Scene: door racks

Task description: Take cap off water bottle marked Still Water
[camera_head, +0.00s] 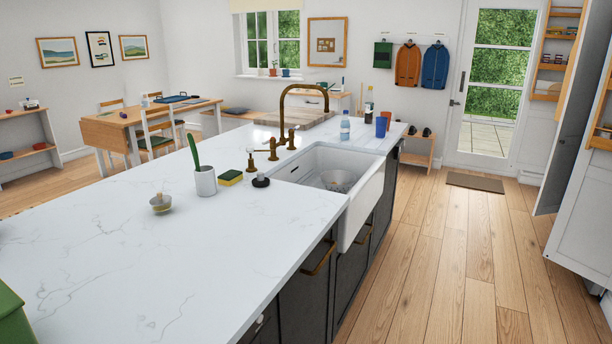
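A clear, bluish bottle (345,127) stands upright at the far end of the island counter, just behind the sink. It has a light label, too small to read, and its top end looks closed, but the cap is not clear. A second, darker bottle (368,112) with a pale label stands behind it to the right; its label is also too small to read. I cannot tell which one is marked Still Water. Neither of my grippers shows in the head view.
The island's white worktop (120,230) is mostly clear in front. A white sink (345,185) holds a bowl, and a brass tap (283,115) arches near the bottles. Blue cups (381,128) stand right of the clear bottle. Wooden floor (460,260) is free along the island's right side.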

